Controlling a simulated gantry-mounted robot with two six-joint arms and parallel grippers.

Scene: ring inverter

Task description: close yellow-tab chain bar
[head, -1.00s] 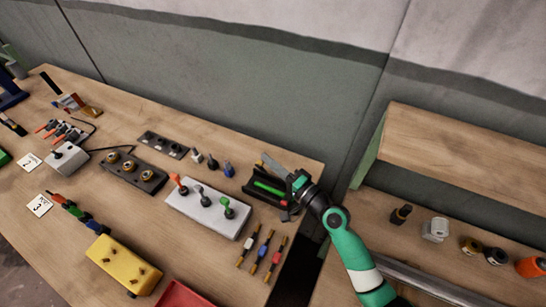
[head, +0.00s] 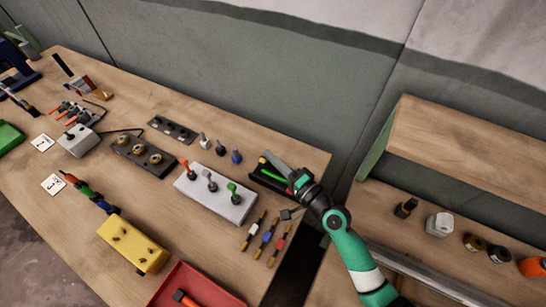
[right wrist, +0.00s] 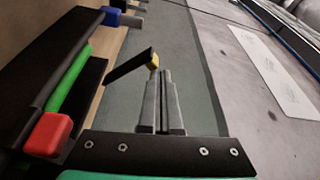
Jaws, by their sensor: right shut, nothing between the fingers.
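A black holder (head: 266,185) with a green rod (head: 272,170) in it stands near the table's right edge. In the right wrist view, the holder (right wrist: 45,75) is at left, with the green rod (right wrist: 72,85) along it and a red block (right wrist: 48,134) at its near end. A short black bar (right wrist: 128,69) with a yellow tab (right wrist: 153,61) stands out at an angle from the holder side. My right gripper (head: 270,158) is shut and empty; its fingertips (right wrist: 161,72) are right at the yellow tab. I cannot tell if they touch. My left gripper is not in view.
A grey block (head: 215,197) with red, grey and green levers lies just left of the holder. Several coloured-band sticks (head: 265,237) lie in front. A red tray (head: 205,285) and a yellow block (head: 133,244) are nearer. A raised wooden shelf (head: 475,150) stands at right.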

